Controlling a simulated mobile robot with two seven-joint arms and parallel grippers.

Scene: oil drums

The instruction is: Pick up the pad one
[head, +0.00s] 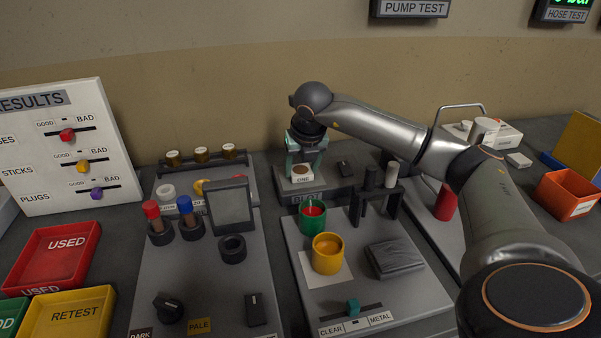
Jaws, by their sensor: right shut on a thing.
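The pad one (302,178) is a small white block with a brown round top and the word ONE on its front. It is at the back of the middle of the bench, at the grey stand marked BLOT (322,195). My right gripper (304,162) points down over it, its teal fingers on either side, shut on the pad. I cannot tell whether the pad touches the stand under it. My left gripper is not in view.
A green cup (312,222) and a yellow cup (327,262) stand in front of the stand. A dark rack with cylinders (378,195) is to the right. Red USED (60,250) and yellow RETEST trays lie at left. An orange bin (566,194) is at far right.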

